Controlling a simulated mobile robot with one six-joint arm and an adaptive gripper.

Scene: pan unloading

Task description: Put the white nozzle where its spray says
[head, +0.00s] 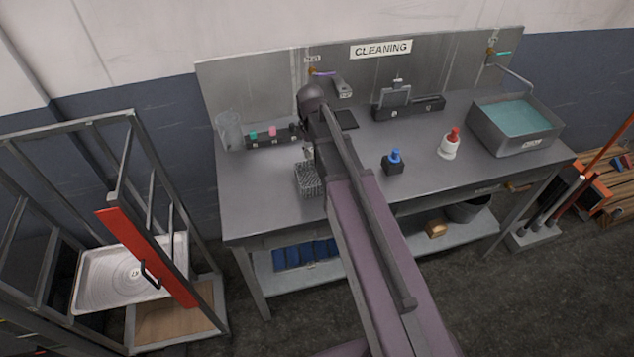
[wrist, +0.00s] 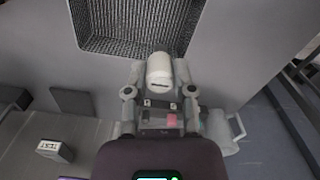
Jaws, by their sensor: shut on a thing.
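The white nozzle (wrist: 160,68) is a short white cylinder with a dark slot in its end. My gripper (wrist: 164,88) is shut on it in the wrist view. The nozzle appears beside or over the near edge of a dark wire-mesh basket (wrist: 128,22); its height above the bench cannot be told. In the head view the basket (head: 308,180) stands on the grey bench (head: 270,205), left of my arm. My arm mostly hides the gripper there, and I cannot make out the nozzle. No spray is visible.
A black rack (head: 272,138) with green and pink pieces and a clear jar (head: 229,130) stand at the left. A blue-topped dark bottle (head: 394,163), a red-topped white bottle (head: 449,146) and a water tub (head: 515,125) stand right. The front right bench is clear.

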